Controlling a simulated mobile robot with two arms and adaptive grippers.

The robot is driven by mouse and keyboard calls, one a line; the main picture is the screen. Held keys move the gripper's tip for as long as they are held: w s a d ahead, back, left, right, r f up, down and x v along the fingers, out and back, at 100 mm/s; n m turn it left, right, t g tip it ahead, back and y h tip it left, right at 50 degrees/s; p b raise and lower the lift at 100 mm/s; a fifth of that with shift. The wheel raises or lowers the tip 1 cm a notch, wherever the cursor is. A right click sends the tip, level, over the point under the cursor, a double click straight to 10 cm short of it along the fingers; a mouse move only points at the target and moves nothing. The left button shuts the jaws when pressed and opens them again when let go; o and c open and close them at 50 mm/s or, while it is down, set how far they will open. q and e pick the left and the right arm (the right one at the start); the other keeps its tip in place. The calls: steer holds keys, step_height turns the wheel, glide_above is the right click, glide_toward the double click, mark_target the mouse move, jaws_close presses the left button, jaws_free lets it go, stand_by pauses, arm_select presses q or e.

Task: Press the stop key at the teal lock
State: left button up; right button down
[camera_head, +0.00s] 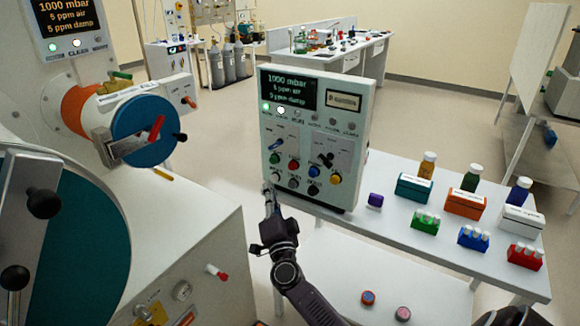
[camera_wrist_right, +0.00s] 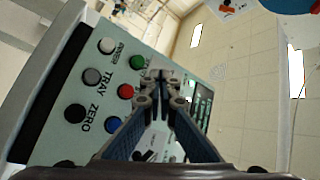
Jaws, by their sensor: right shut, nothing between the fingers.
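A pale control box (camera_head: 349,153) stands upright on the white table, with a display reading 1000 mbar and coloured round keys below. Its red key (camera_head: 294,165) sits between a green key (camera_head: 275,158) and a blue key (camera_head: 315,171); key labels are too small to read here. In the right wrist view, the red key (camera_wrist_right: 126,91) shows left of the fingers. My right gripper (camera_head: 268,188) is shut and empty at the box's lower left, near the white key; contact cannot be told. A large teal round door (camera_head: 85,245) is at lower left. My left gripper is not in view.
A blue round door (camera_head: 145,130) with a red handle is at upper left. Bottles, coloured boxes and vial racks stand on the white table (camera_head: 400,233) right of the control box.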

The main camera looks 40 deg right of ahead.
mark_target(293, 166)
arm_select(q)
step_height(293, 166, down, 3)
steer(key=b, duration=0.3)
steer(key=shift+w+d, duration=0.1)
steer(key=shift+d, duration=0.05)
arm_select(e)
steer(key=w+d, duration=0.3)
steer(key=d, duration=0.5)
steer(key=shift+w, duration=0.2)
stand_by(0.7)
steer(key=shift+d, duration=0.1)
steer(key=shift+w+d, duration=0.15)
steer(key=shift+d, duration=0.2)
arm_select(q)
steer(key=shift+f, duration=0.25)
arm_select(e)
steer(key=shift+w+d, duration=0.25)
steer(key=shift+d, duration=0.35)
stand_by(0.6)
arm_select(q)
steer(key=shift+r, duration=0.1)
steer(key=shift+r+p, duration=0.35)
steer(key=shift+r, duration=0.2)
arm_select(e)
steer(key=shift+s+a, duration=0.25)
steer(key=shift+a, duration=0.25)
steer(key=shift+s+a, duration=0.2)
steer(key=shift+a, duration=0.3)
